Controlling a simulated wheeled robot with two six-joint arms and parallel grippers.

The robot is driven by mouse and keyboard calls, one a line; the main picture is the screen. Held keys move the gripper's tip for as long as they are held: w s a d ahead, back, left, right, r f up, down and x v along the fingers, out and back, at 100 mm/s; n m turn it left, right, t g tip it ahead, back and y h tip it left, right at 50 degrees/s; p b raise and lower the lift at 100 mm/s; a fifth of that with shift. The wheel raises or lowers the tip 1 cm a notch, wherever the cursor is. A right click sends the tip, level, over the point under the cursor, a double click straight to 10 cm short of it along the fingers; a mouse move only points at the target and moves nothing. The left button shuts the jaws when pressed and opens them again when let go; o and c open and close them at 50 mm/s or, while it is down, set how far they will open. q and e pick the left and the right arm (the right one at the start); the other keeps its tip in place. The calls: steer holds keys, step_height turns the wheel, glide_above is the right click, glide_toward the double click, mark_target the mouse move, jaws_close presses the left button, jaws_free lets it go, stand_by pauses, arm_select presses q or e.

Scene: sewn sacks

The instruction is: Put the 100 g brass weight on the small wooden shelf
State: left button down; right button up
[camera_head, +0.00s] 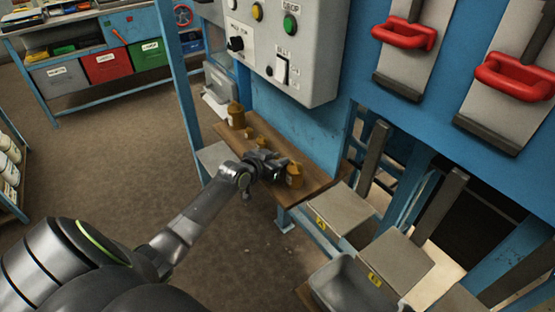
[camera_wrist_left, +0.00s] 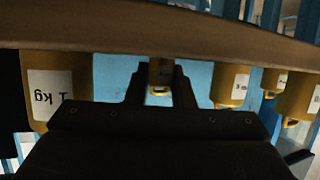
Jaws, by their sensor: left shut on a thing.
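A wooden shelf (camera_head: 318,186) runs below the grey control box. Several brass weights stand on it, including a larger one (camera_head: 236,115) at the far left end and another (camera_head: 294,177) right of my gripper. My left gripper (camera_head: 267,168) is over the shelf among them. In the left wrist view, which is upside down, my left gripper (camera_wrist_left: 160,88) is shut on a small brass weight (camera_wrist_left: 160,73); its label is unreadable. The shelf's edge (camera_wrist_left: 160,38) hides its base, so I cannot tell whether it touches. A weight marked 1 kg (camera_wrist_left: 52,88) is beside it. My right gripper is not in view.
The control box (camera_head: 285,50) hangs above the shelf. Lidded grey bins (camera_head: 342,208) stand to the lower right, and red handles (camera_head: 404,34) are at upper right. More brass weights (camera_wrist_left: 232,85) stand close to my left gripper. Floor is open at left.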

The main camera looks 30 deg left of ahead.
arm_select(q)
steer(key=shift+f, duration=0.15)
steer(key=c, duration=1.3)
jaws_free()
steer(key=shift+o, duration=0.2)
steer(key=shift+r, duration=0.25)
steer(key=v, duration=1.2)
steer(key=shift+p, duration=0.3)
